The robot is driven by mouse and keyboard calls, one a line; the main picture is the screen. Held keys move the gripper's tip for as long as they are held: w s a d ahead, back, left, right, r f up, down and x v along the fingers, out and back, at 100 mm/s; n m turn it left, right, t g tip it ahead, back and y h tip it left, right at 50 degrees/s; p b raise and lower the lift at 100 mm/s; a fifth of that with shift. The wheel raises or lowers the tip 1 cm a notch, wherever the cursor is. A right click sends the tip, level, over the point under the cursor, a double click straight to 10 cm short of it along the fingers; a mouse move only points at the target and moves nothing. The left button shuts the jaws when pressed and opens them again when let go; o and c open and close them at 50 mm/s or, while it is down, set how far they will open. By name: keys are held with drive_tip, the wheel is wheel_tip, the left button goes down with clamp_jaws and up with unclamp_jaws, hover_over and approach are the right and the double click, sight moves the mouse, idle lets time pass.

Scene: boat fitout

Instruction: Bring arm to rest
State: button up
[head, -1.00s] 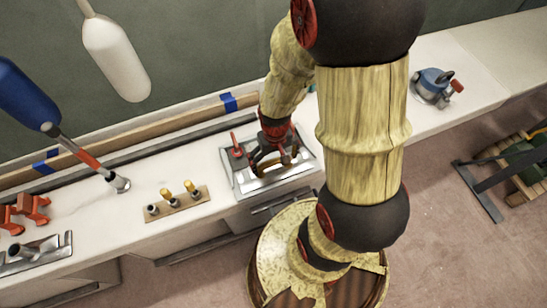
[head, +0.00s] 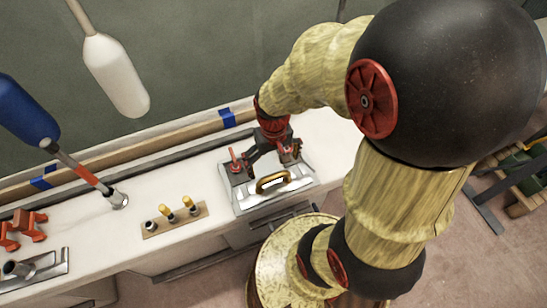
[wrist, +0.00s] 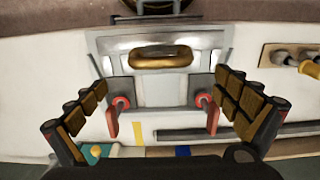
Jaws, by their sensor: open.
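My gripper (head: 270,156) is open and empty above the far side of a grey metal hatch panel (head: 245,203) on the white counter. In the wrist view, my gripper's fingers (wrist: 160,112) are spread wide to either side of the panel. A wooden-brown handle (head: 273,183) lies at the panel's near side, apart from the fingers; it also shows in the wrist view (wrist: 158,60). Two red latches stand at the panel's far corners, the left one (head: 235,158) clear in the head view. Both latches (wrist: 113,122) (wrist: 210,115) show between the fingers in the wrist view.
A wooden strip with yellow-topped fittings (head: 174,222) lies left of the panel. Orange clamps (head: 22,229) and a metal bracket (head: 35,270) are at the far left. A blue fender (head: 22,110) and a white fender (head: 115,75) hang above the counter. A slatted crate (head: 520,200) stands right.

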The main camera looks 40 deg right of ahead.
wheel_tip(320, 180, up, 3)
drive_tip(key=shift+r, duration=0.15)
drive_tip(key=shift+s, duration=0.1)
